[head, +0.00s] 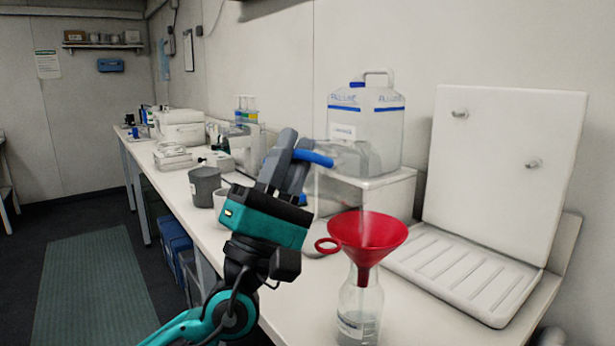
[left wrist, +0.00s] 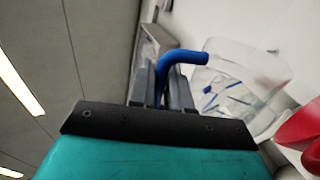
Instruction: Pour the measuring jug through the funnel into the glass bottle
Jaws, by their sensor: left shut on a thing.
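My left gripper (head: 292,160) is shut on the blue handle of the clear measuring jug (head: 350,158). The jug is tilted, its mouth toward the right, above the red funnel (head: 368,232). A faint pale streak runs down from the jug into the funnel. The funnel sits upright in the neck of the glass bottle (head: 358,302), which stands on the bench with some liquid low inside. In the left wrist view the fingers (left wrist: 165,88) close around the jug's handle; the jug (left wrist: 235,92) and the funnel (left wrist: 300,135) are right of them. My right gripper is out of view.
A large clear canister (head: 365,125) stands on a white box (head: 385,190) behind the jug. A white drying rack (head: 500,170) with a ridged tray is at the right. A grey cup (head: 204,187) and lab devices line the bench at left.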

